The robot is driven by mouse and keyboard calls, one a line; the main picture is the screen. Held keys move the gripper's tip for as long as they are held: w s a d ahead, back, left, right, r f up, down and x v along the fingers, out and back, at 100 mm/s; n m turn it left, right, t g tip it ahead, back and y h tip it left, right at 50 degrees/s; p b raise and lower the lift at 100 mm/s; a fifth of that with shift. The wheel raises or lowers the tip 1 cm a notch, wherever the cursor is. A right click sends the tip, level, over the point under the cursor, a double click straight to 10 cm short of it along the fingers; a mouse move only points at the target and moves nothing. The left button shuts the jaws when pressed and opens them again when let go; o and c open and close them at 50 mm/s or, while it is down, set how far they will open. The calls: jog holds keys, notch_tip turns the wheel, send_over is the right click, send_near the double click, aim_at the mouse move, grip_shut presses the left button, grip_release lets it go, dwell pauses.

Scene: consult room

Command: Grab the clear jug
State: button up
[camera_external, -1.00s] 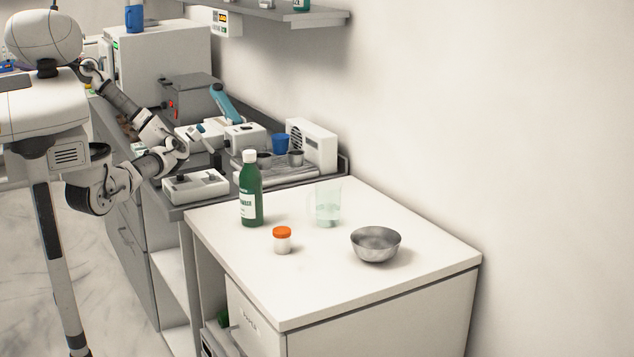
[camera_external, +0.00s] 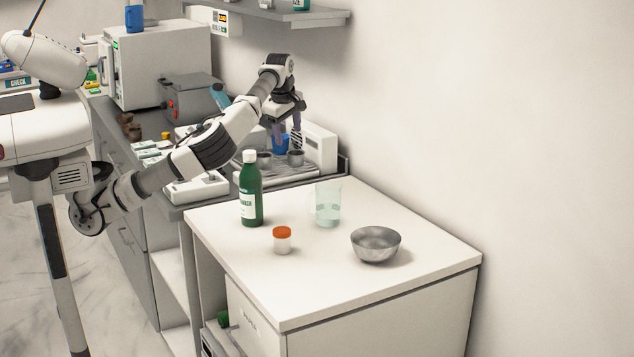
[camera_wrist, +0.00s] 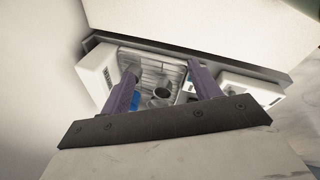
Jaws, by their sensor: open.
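The clear jug (camera_external: 328,204) stands upright on the white cabinet top (camera_external: 330,290), behind the orange-capped jar and left of the metal bowl. My gripper (camera_external: 287,143) is raised above and behind the jug, over the tray with metal cups on the back counter. Its two purple fingers point down, spread apart with nothing between them. In the wrist view my gripper (camera_wrist: 160,85) is also open over the tray (camera_wrist: 150,62). I cannot make out the jug in the wrist view.
A green bottle (camera_external: 250,192) and an orange-capped jar (camera_external: 282,240) stand left of the jug. A metal bowl (camera_external: 375,244) is to its right. A white box (camera_external: 318,148) and a blue cup (camera_external: 280,144) are at the back. The cabinet top's front is clear.

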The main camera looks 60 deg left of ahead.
jog(key=s+d+m, duration=0.1)
jog(key=d, duration=0.5)
jog(key=d+f+m+g+h, duration=0.1)
jog(key=d+m, duration=0.1)
jog(key=d, duration=0.5)
jog(key=s+d+m+g+h+p, duration=0.1)
jog(key=d+m, duration=0.1)
jog(key=d, duration=0.5)
jog(key=shift+s+d+f, duration=0.2)
jog(key=shift+s+d, duration=0.05)
jog(key=shift+s, duration=0.1)
send_over(314, 215)
notch_tip(314, 215, down, 8)
jog(key=shift+f+p, duration=1.4)
jog(key=shift+f, duration=1.55)
jog(key=shift+c, duration=0.4)
jog(key=c, duration=1.2)
